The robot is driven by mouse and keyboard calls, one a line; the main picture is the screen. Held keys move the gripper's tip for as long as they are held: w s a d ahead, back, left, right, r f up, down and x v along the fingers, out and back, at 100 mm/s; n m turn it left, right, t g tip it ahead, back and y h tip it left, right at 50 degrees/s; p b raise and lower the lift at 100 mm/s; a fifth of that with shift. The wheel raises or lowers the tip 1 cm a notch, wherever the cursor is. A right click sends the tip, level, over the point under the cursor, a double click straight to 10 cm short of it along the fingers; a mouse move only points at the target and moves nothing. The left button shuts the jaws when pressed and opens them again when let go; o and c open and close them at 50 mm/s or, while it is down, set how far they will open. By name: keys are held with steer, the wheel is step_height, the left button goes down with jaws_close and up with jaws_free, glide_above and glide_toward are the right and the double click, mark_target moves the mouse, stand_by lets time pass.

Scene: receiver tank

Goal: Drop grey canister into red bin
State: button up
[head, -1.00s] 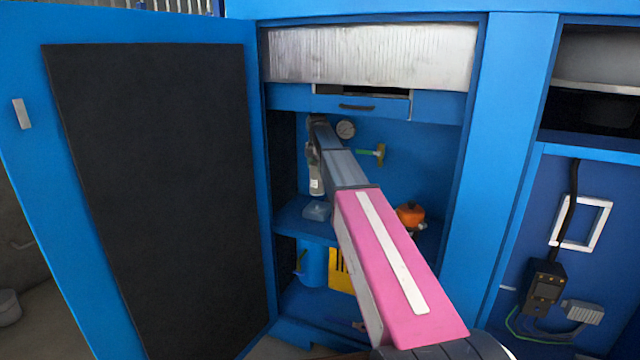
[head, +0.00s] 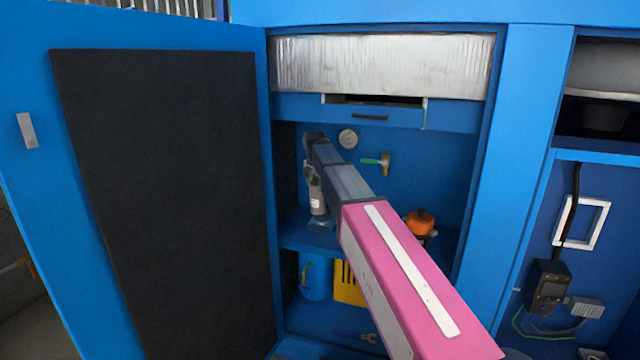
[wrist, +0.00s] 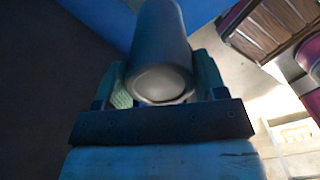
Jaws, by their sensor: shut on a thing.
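The grey canister (wrist: 160,40) is a smooth dark grey cylinder in the wrist view, with its rounded end towards the camera. My gripper (wrist: 162,78) is shut on it, with a greenish finger pad on each side. In the head view my gripper (head: 321,226) points down at the left side of the open blue cabinet, in front of or over its middle shelf. I cannot identify the red bin in either view.
The open cabinet door (head: 160,200) stands close on the left. An orange object (head: 420,222) sits on the shelf (head: 300,238) at right. Below are a blue container (head: 315,278) and a yellow slotted object (head: 348,283). A gauge (head: 348,138) and green-handled valve (head: 378,162) are behind.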

steer(key=s+a, duration=0.3)
steer(key=s, duration=0.6)
steer(key=s+a+f+t, duration=0.1)
steer(key=s+a, duration=0.2)
steer(key=s, duration=0.6)
steer(key=s+a, duration=0.3)
steer(key=s, duration=0.6)
steer(key=shift+a+f+t+h, duration=0.3)
steer(key=shift+a+f, duration=0.05)
steer(key=shift+a, duration=0.05)
